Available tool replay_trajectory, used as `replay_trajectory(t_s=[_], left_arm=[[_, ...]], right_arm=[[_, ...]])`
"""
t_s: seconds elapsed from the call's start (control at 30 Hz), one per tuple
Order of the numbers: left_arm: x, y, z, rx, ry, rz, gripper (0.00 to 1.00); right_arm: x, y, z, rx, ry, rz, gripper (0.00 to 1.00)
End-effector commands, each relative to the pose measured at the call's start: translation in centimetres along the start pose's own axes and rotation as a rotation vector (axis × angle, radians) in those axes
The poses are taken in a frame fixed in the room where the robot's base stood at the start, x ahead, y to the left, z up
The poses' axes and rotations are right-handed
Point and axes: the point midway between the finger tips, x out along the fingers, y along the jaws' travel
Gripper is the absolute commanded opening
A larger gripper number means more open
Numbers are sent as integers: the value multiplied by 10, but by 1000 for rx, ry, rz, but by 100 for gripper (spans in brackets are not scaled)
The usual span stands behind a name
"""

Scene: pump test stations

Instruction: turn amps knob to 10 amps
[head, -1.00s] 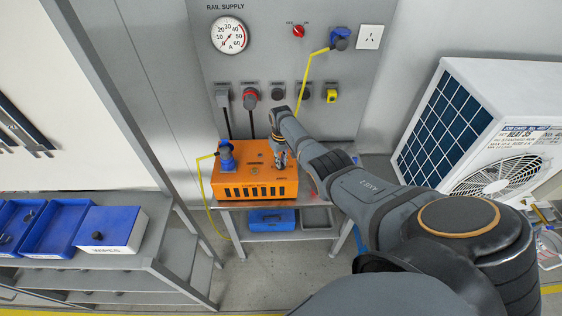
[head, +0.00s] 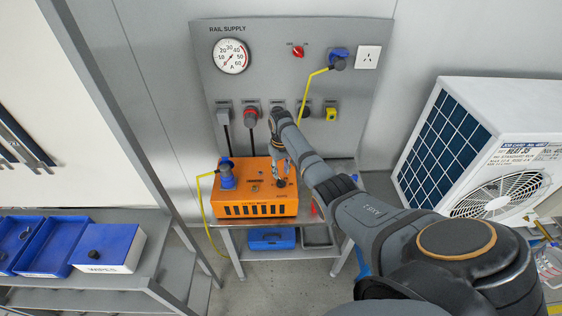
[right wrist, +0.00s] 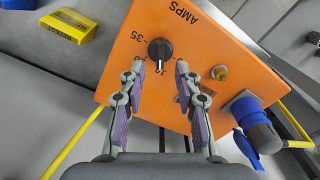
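The orange box (head: 235,208) stands on a small bench under the rail supply panel. In the right wrist view its top face (right wrist: 222,45) carries the word AMPS and a black round amps knob (right wrist: 160,49) with a pale pointer line. A "35" mark is beside the knob; other marks are partly hidden by the fingers. My right gripper (right wrist: 160,67) is open, its two fingertips just short of the knob and either side of its line, with a gap between them. In the head view the right gripper (head: 280,180) is over the box's right part. My left gripper is not in view.
A blue plug (head: 227,176) with a yellow cable stands on the box, left of my gripper. Behind is the grey panel with a round ammeter (head: 231,56) and several sockets. A white outdoor unit (head: 490,150) stands right, a shelf with blue bins (head: 52,236) left.

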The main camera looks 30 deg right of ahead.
Motion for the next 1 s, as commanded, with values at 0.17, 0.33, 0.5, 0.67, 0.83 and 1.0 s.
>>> replay_trajectory(t_s=[0.17, 0.33, 0.5, 0.67, 0.83, 1.0], left_arm=[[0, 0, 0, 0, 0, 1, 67], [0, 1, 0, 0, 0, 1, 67], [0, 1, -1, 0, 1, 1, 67], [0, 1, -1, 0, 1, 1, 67], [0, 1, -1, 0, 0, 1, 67], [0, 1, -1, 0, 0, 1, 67]], right_arm=[[-42, 0, -1, 0, 3, 1, 33], [-65, 0, 0, 0, 0, 0, 33], [-70, 0, 0, 0, -2, 0, 33], [-70, 0, 0, 0, -2, 0, 33], [-70, 0, 0, 0, -1, 0, 33], [-64, -3, 4, -6, 1, 7, 33]])
